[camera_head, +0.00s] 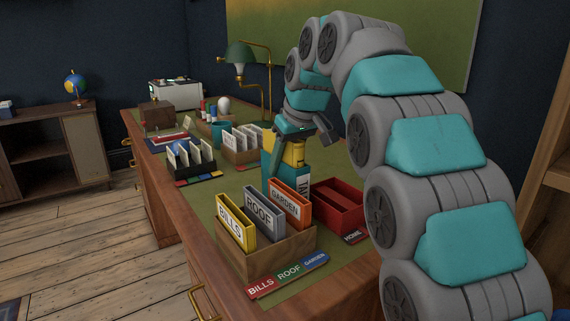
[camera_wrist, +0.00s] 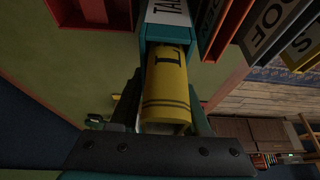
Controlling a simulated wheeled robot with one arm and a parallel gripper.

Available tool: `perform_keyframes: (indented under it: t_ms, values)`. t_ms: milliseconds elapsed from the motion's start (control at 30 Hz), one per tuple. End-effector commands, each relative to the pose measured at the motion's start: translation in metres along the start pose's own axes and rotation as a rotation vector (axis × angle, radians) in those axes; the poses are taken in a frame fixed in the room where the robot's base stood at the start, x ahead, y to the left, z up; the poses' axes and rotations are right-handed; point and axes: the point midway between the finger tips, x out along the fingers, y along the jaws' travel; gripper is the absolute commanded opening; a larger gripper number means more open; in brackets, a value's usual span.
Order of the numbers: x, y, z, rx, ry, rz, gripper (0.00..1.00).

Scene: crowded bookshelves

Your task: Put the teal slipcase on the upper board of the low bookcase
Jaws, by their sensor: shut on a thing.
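The teal slipcase (camera_head: 300,178) stands upright at the desk's middle, behind the orange GARDEN case. A yellow volume (camera_head: 294,152) sticks out of its top. In the wrist view the slipcase (camera_wrist: 167,35) shows a white label, partly cut off, and the yellow volume (camera_wrist: 167,85) points at my palm. My gripper (camera_head: 283,155) is shut, pointing down, with fingers on both sides of the volume and slipcase end. Their exact contact and the slipcase's base are hidden. A low wooden bookcase (camera_head: 50,150) stands against the far left wall.
A wooden box (camera_head: 265,258) with BILLS, ROOF and GARDEN cases stands in front. A red tray (camera_head: 340,208) is at right. A file rack (camera_head: 190,168) and lamp (camera_head: 240,55) are further back. A globe (camera_head: 75,84) stands on the bookcase. Open floor (camera_head: 90,225) lies left.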

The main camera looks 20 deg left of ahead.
Motion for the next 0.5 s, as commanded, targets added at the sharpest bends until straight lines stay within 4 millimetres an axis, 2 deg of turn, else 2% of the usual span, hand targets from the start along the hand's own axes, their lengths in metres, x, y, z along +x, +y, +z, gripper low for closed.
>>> perform_keyframes:
  t_ms: [100,133,367,500]
  values:
    - [0.0026,0.0001,0.0013,0.000,0.001,0.001,0.00]
    - [0.0024,0.0001,0.0011,0.000,0.001,0.001,0.49]
    - [0.0023,0.0001,0.0011,0.000,0.000,0.000,0.75]
    - [0.0024,0.0002,0.0011,0.000,0.000,0.000,0.77]
